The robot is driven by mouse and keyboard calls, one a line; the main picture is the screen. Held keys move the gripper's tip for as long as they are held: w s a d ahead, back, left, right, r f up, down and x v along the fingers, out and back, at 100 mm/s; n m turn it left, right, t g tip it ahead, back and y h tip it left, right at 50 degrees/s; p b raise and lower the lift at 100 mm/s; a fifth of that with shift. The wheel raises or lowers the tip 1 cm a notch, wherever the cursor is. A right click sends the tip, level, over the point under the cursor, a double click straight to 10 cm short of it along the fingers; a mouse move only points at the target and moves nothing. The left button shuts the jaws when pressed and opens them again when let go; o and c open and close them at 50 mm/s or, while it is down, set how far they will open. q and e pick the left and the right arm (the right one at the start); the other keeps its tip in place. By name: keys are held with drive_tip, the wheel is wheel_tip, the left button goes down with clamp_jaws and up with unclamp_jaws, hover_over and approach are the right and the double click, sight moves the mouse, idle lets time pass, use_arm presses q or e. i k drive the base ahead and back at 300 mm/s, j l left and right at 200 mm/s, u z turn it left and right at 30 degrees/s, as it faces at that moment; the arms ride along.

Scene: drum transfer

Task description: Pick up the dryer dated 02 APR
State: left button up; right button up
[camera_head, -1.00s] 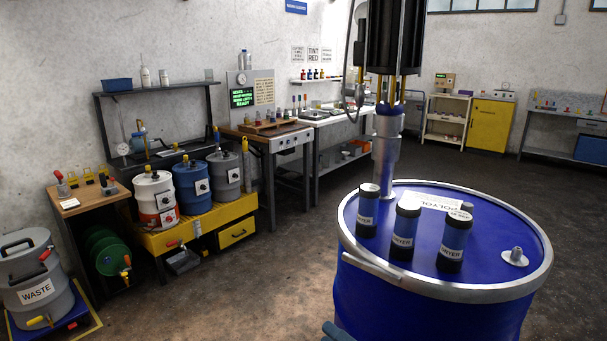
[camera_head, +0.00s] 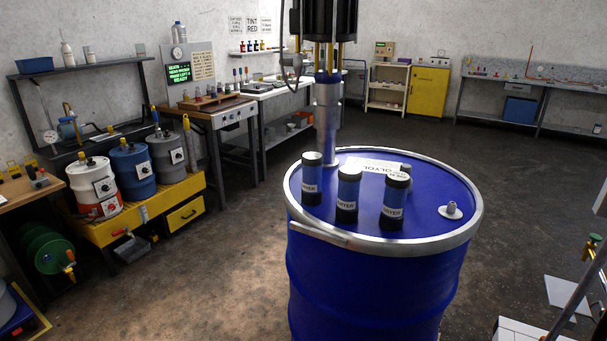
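I cannot tell which dryer is dated 02 APR. Neither of my grippers shows in the head view.
A metal pump column (camera_head: 327,120) stands at the drum's back left. A capped fitting (camera_head: 451,210) is on the lid's right. A yellow bench (camera_head: 150,215) with several small drums is at left. Loose white panels (camera_head: 560,292) lie at lower right. Floor left of the drum is clear.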

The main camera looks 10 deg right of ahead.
sight(312, 162)
drive_tip(key=z, duration=0.5)
drive_tip(key=j+z, duration=0.15)
drive_tip(key=z, duration=0.35)
drive_tip(key=i+j+z, duration=0.1)
drive_tip(key=z, duration=0.35)
drive_tip(key=j+z, duration=0.25)
drive_tip(key=z, duration=0.25)
drive_tip(key=j+z, duration=0.3)
drive_tip(key=j, duration=0.2)
drive_tip(key=k+j+z, duration=0.2)
drive_tip(key=j+z, duration=0.15)
drive_tip(key=j, duration=0.15)
